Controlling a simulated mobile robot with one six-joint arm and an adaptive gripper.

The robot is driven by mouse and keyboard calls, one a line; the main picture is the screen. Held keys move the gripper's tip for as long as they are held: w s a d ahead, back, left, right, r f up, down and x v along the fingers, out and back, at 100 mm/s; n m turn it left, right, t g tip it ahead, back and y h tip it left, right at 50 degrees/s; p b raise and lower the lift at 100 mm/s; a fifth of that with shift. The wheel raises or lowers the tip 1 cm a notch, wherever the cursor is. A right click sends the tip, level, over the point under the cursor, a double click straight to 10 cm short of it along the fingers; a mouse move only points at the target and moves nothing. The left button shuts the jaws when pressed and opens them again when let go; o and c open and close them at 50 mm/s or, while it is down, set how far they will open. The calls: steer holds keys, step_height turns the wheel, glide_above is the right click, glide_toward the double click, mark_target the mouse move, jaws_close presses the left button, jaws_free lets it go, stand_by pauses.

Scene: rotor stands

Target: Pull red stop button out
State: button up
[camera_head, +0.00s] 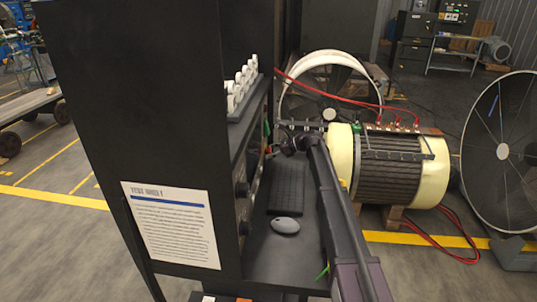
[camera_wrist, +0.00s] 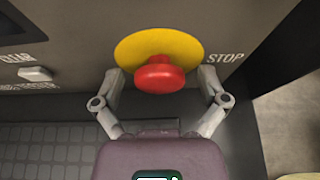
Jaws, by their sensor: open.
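The red stop button (camera_wrist: 160,75) sits on a round yellow plate (camera_wrist: 138,47) in the wrist view, with the word STOP printed to its right. My gripper (camera_wrist: 161,84) is open, with one finger on each side of the button. Gaps show between the fingers and the button, and I cannot tell how deep the fingertips reach. In the head view my arm extends to the dark console (camera_head: 140,110), and the button is hidden there.
A white switch (camera_wrist: 36,74) is left of the button. A keyboard (camera_head: 286,187) and a grey mouse (camera_head: 286,225) lie on the console shelf below. A cream motor (camera_head: 393,165) and large fans (camera_head: 503,125) stand to the right.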

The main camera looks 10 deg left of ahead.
jaws_close()
steer(key=shift+d, duration=0.55)
jaws_free()
steer(key=shift+r, duration=0.15)
